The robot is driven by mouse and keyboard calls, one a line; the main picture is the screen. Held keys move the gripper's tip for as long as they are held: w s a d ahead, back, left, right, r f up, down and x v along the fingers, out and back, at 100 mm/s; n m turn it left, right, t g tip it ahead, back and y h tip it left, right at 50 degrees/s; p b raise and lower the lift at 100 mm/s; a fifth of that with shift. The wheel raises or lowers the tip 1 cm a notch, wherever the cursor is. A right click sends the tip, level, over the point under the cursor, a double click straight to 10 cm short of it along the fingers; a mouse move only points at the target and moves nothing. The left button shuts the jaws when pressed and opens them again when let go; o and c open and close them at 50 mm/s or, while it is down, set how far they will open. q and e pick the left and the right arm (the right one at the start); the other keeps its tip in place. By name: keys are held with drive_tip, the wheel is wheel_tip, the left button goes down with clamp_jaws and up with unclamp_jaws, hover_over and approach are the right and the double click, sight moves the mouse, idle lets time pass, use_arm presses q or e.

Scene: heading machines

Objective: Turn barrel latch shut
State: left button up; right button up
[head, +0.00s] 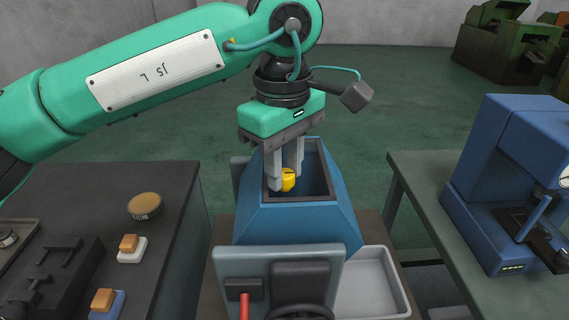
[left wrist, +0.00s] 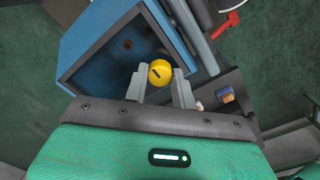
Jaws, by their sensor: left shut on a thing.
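My left gripper (head: 286,182) reaches down into the open top of a blue hopper (head: 300,225). It is shut on a yellow round piece (head: 288,179) held between its fingertips. In the left wrist view the yellow piece (left wrist: 160,72) has a dark slot on its face, and the hopper opening (left wrist: 85,72) lies beside it. A red lever (head: 244,305) is on the grey front panel of the machine and also shows in the left wrist view (left wrist: 228,25). No part is clearly recognisable as a barrel latch; I cannot tell which it is. My right gripper is not in view.
A dark bench (head: 165,178) at left holds a round tan-topped item (head: 145,206) and small blocks. An empty grey tray (head: 372,285) is right of the hopper. A blue machine (head: 520,180) stands on the right bench (head: 420,200). Green machines (head: 500,45) stand far back.

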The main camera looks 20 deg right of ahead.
use_arm(q)
drive_tip(key=o, duration=1)
wheel_tip(320, 180, up, 14)
drive_tip(key=shift+a+f, duration=0.1)
